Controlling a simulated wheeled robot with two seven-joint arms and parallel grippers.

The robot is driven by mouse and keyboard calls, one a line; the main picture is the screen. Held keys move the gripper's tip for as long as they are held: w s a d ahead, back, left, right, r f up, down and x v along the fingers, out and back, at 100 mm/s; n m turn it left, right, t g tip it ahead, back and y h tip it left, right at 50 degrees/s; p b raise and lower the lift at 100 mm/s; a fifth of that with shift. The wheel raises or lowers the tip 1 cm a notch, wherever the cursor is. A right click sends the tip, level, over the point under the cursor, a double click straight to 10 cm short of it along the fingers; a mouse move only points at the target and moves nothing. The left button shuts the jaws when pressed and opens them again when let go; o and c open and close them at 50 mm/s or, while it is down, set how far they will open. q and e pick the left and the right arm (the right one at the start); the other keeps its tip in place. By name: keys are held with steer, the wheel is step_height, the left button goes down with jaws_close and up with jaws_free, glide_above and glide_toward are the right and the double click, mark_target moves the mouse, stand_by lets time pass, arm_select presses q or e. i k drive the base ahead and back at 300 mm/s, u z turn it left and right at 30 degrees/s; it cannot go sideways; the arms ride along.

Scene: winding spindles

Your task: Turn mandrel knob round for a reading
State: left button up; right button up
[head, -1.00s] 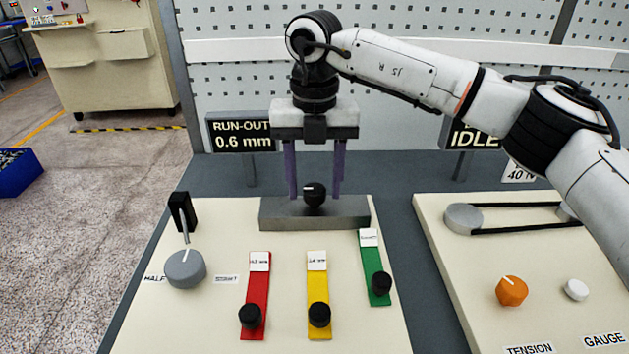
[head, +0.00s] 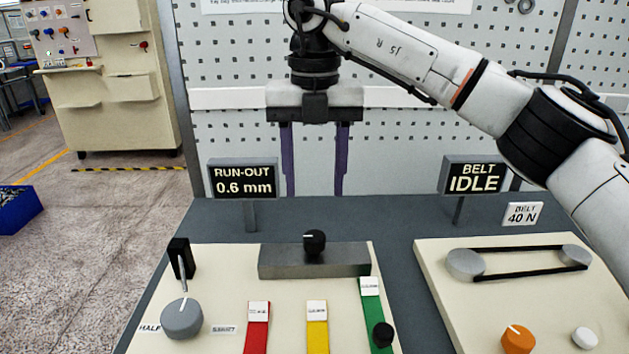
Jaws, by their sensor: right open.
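The black mandrel knob (head: 314,242) sits on the grey metal block (head: 280,262) at the back of the left cream panel. Its white mark points to the left. My right gripper (head: 314,190) points down above and behind the knob in the picture, with its two purple fingers apart and nothing between them. It does not touch the knob. The run-out display (head: 243,180) behind the panel reads 0.6 mm. My left gripper is not in view.
A grey dial (head: 182,319) with a black-backed lever stands at left. Red (head: 257,335), yellow (head: 317,338) and green (head: 371,308) strips lie in front of the block. The right panel has a belt (head: 520,272) and an orange knob (head: 518,338). The belt display (head: 473,176) reads IDLE.

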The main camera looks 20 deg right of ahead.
mark_target(183, 317)
steer(key=k, duration=1.5)
